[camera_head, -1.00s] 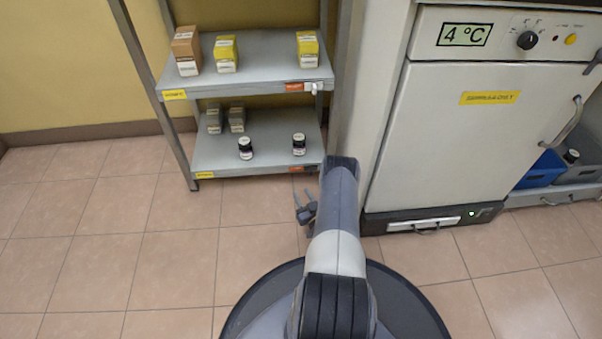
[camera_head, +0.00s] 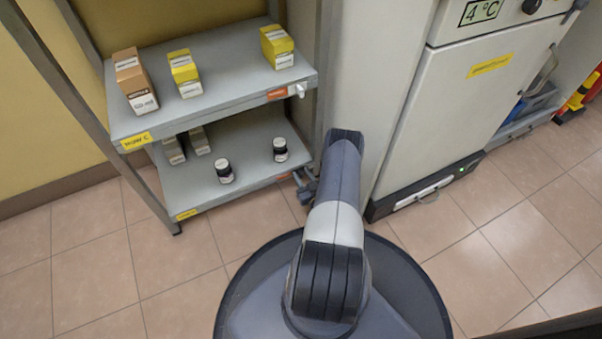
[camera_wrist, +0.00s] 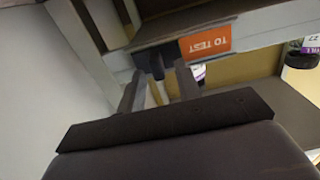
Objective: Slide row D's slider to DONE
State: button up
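The lower shelf (camera_head: 235,195) has a yellow label (camera_head: 187,214) at its front left, too small to read. In the wrist view an orange "TO TEST" label (camera_wrist: 206,40) appears upside down on the shelf edge. A small dark piece (camera_wrist: 150,60) sits beside that label, just ahead of and between my fingertips; I cannot tell whether it is row D's slider. My gripper (camera_wrist: 157,82) has its fingers apart, pointing at the shelf edge. In the head view my gripper (camera_head: 305,188) is at the lower shelf's front right corner, partly behind my arm.
The upper shelf (camera_head: 215,95), labelled row C, carries several boxes and has a white slider (camera_head: 299,90) at its right end. Two dark-capped bottles (camera_head: 224,171) and small boxes stand on the lower shelf. A white fridge (camera_head: 470,100) is to the right. Floor is clear at left.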

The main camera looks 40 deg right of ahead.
jog(key=shift+c, duration=0.2)
grip_shut()
